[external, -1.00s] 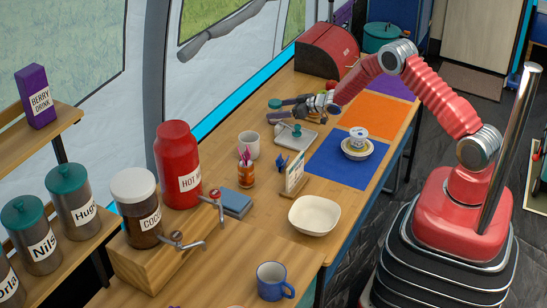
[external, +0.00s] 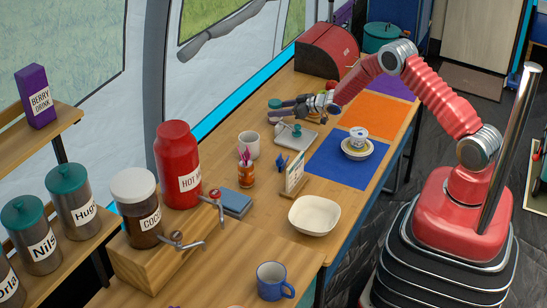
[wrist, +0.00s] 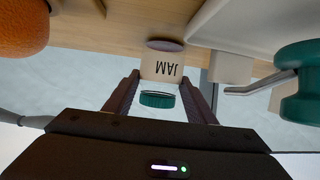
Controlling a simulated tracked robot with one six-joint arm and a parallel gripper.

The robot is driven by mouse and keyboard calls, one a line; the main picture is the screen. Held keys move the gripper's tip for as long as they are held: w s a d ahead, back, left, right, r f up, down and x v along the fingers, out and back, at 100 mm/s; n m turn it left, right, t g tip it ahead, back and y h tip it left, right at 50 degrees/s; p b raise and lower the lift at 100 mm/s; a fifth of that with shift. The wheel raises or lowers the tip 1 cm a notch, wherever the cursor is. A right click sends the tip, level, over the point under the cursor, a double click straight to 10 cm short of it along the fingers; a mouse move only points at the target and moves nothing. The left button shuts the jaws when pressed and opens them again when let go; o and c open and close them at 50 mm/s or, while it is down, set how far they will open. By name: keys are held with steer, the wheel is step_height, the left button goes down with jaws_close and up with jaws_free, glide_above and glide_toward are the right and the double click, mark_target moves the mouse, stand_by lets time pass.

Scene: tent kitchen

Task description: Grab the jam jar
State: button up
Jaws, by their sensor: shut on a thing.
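The jam jar (wrist: 168,68) is a small clear jar with a white JAM label and a teal lid. In the wrist view it appears upside down, between the two dark fingers of my gripper (wrist: 163,82). My gripper is shut on it. In the external view my gripper (external: 280,107) is low over the far left side of the table. There the jar shows only as its teal lid (external: 274,103) at the fingertips; its body is mostly hidden.
A pale board with a teal-knobbed thing (external: 296,130) lies close in front of my gripper. A white mug (external: 249,145) stands nearer the camera. An orange fruit (wrist: 22,25) is beside the jar.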

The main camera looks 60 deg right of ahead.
steer(key=shift+r, duration=0.1)
step_height(320, 180, up, 10)
steer(key=shift+f, duration=0.1)
stand_by(0.4)
